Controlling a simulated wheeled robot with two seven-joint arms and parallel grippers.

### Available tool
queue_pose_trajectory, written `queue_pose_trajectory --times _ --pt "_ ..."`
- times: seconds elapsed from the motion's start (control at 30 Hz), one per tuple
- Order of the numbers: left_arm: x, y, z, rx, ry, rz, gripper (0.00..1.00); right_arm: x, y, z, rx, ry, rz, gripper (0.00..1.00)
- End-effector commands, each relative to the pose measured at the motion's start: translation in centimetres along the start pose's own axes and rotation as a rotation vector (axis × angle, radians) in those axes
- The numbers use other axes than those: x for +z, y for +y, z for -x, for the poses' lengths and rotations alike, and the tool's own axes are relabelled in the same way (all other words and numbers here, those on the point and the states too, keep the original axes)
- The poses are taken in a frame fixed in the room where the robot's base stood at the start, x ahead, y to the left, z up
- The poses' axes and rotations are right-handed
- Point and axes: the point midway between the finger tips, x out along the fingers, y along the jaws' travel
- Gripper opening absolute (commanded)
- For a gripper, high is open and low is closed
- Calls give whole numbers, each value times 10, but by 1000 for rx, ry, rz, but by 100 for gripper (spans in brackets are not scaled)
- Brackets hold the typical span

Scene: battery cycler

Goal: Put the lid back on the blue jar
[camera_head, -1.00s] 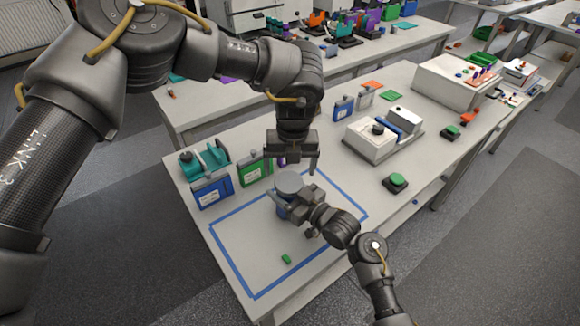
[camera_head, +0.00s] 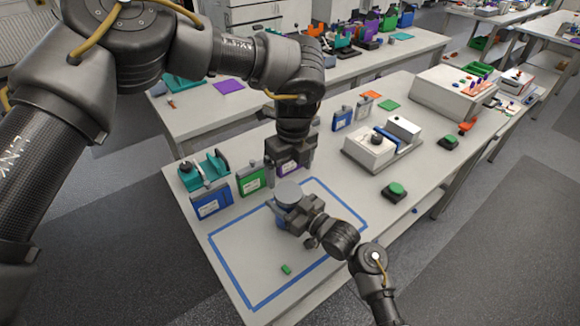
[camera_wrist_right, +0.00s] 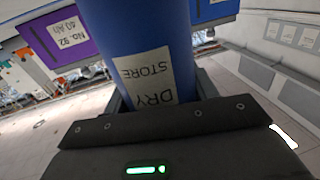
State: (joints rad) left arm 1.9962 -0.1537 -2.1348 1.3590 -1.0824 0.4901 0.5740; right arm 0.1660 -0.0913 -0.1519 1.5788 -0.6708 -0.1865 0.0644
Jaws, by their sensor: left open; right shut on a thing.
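The blue jar (camera_head: 281,223) stands inside the blue taped outline on the table, largely hidden by my right gripper (camera_head: 288,212). My right gripper is shut around the jar's side. In the right wrist view the jar (camera_wrist_right: 150,45) fills the jaws, with an upside-down "DRY STORE" label. A grey round lid (camera_head: 289,190) appears to sit level on top of the jar; its seating cannot be seen. My left gripper (camera_head: 288,168) is open and empty, pointing down just above and behind the lid, apart from it.
Blue (camera_head: 211,197), green (camera_head: 252,180) and purple (camera_head: 287,170) labelled packs stand behind the jar, the purple one partly behind my left gripper. A teal holder (camera_head: 204,171) is at the back left. A small green piece (camera_head: 286,269) lies in front. A green button (camera_head: 395,190) stands right.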

Motion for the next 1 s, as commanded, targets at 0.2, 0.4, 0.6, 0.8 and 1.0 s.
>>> queue_pose_trajectory --times 0.2,0.4,0.6,0.8,1.0 --pt "0 1 -30 4 1 -2 88 -1 0 0 0 1 1 0" --pt "0 1 -58 3 0 -1 88 -1 0 0 0 1 1 0" --pt "0 1 -73 2 0 -1 88 -1 0 0 0 1 1 0" --pt "0 1 -76 1 0 -1 88 -1 0 0 0 1 1 0" --pt "0 1 -76 1 0 -1 81 -1 0 0 0 1 0 0"
